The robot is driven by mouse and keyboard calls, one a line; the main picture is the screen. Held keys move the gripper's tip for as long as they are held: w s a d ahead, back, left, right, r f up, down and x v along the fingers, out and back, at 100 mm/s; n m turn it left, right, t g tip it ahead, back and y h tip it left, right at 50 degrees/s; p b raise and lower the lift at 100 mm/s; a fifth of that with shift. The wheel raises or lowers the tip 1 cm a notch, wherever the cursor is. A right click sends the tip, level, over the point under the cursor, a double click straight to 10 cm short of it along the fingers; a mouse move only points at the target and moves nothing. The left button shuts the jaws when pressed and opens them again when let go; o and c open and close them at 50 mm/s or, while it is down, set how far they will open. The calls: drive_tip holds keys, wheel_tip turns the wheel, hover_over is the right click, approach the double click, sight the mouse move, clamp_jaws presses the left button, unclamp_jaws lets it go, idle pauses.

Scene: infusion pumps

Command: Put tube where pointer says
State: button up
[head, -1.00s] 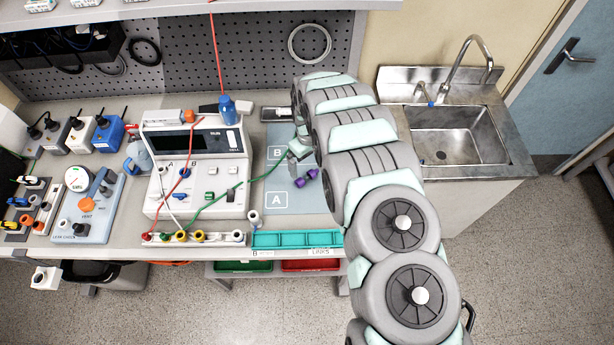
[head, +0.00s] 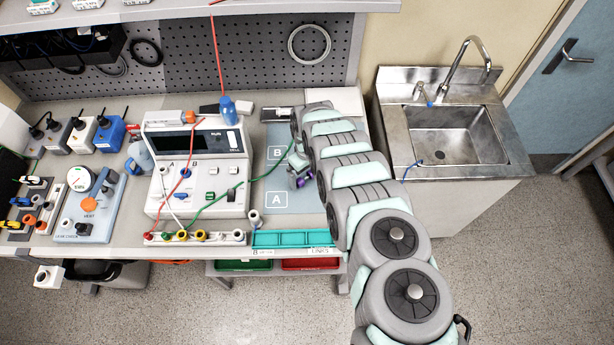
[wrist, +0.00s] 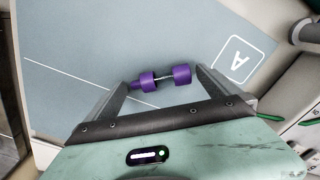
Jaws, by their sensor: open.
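The mat has a lower field marked A (head: 276,199) and an upper field marked B (head: 277,153). A round white dial (head: 77,179) stands at the left; I cannot read its pointer.
A white pump unit (head: 195,175) with red, white and green leads stands left of the mat. A teal tray (head: 292,239) lies at the bench front. A blue board with an orange lever (head: 97,181) is at the left. A sink (head: 455,135) is at the right.

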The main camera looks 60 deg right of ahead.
drive_tip(key=shift+c, duration=0.3)
drive_tip(key=c, duration=1.3)
drive_tip(key=shift+c, duration=0.2)
drive_tip(key=shift+r, duration=0.1)
wheel_tip(320, 180, up, 14)
drive_tip(key=b, duration=0.1)
wheel_tip(320, 180, up, 6)
drive_tip(key=p, duration=0.6)
hover_over(307, 175)
drive_tip(key=shift+s, duration=0.1)
